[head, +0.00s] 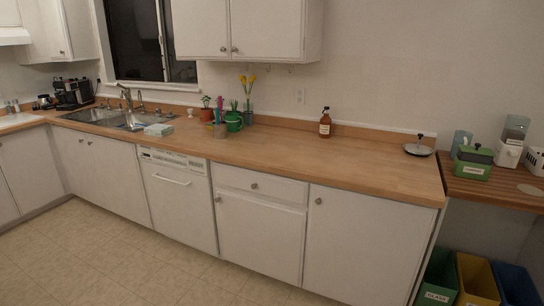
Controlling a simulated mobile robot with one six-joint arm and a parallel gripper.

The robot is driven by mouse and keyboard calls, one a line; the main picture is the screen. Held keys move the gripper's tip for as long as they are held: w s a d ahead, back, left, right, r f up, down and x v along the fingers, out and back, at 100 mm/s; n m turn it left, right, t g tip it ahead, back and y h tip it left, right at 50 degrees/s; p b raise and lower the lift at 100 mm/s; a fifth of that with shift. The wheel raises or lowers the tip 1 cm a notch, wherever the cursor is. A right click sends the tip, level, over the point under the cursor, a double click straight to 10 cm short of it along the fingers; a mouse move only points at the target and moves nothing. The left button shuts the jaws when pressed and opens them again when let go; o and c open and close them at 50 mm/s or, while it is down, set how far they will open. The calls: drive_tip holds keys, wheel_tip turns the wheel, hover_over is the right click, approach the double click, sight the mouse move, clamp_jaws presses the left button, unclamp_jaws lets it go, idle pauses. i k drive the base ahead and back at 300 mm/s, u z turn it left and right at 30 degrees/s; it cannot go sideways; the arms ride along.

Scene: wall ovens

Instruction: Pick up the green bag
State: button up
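No thing here reads clearly as a green bag. A green box-like container (474,162) with a pale label and a dark top stands on the lower wooden counter at the far right; I cannot tell whether it is a bag. A green bin (437,283), with a label that seems to read GLASS, stands on the floor below that counter, partly cut off by the frame. A small green watering can (234,122) stands on the long counter near the sink. My gripper is not in the head view.
The long wooden counter (290,153) is mostly bare. It holds a brown bottle (325,123) and a grey lid-like dish (418,149). Yellow (477,279) and blue (516,285) bins stand beside the green bin. The tiled floor (90,262) at the left is clear.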

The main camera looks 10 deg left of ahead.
sight(155, 130)
drive_tip(key=u, duration=0.15)
drive_tip(key=i, duration=1.65)
drive_tip(key=u, duration=0.65)
drive_tip(key=i, duration=0.85)
drive_tip(key=u, duration=0.8)
drive_tip(key=i, duration=0.6)
drive_tip(key=u, duration=0.65)
drive_tip(key=i, duration=0.8)
drive_tip(key=u, duration=0.35)
